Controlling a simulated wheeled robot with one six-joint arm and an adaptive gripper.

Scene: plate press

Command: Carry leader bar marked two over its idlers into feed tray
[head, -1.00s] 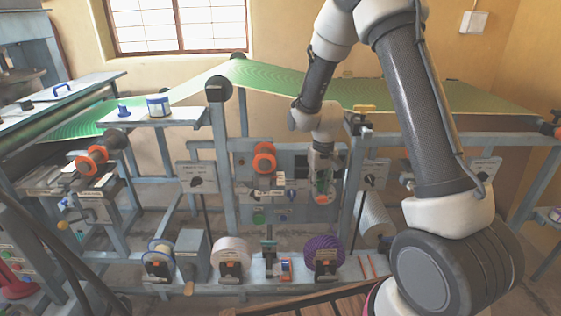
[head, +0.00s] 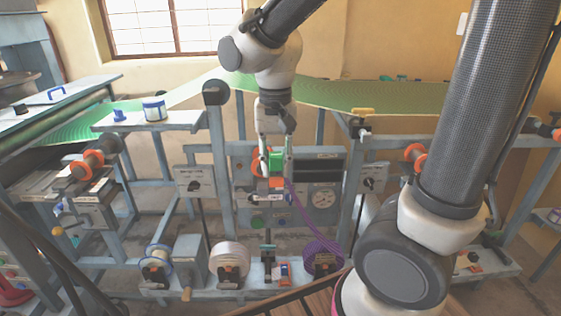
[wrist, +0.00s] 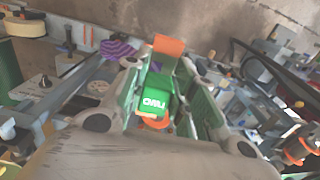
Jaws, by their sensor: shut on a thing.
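My gripper (head: 274,180) is shut on the leader bar marked TWO and holds it in the air before the middle of the frame. The bar (head: 277,184) shows orange in the head view; in the wrist view its green block (wrist: 152,102) reads TWO, between the green finger pads. A purple web (head: 302,200) runs from the bar down to the purple roll (head: 322,250) at lower right. An orange-flanged idler (head: 256,162) is partly hidden behind my gripper. Another orange-flanged roller (head: 92,162) stands at the left. I cannot tell which part is the feed tray.
A white roll (head: 230,258) and a blue-rimmed spool (head: 158,258) sit on the low rail. A green web (head: 330,95) crosses above, over a black roller (head: 215,92). A shelf (head: 150,122) holds a jar. An upright post (head: 357,180) stands right of my gripper.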

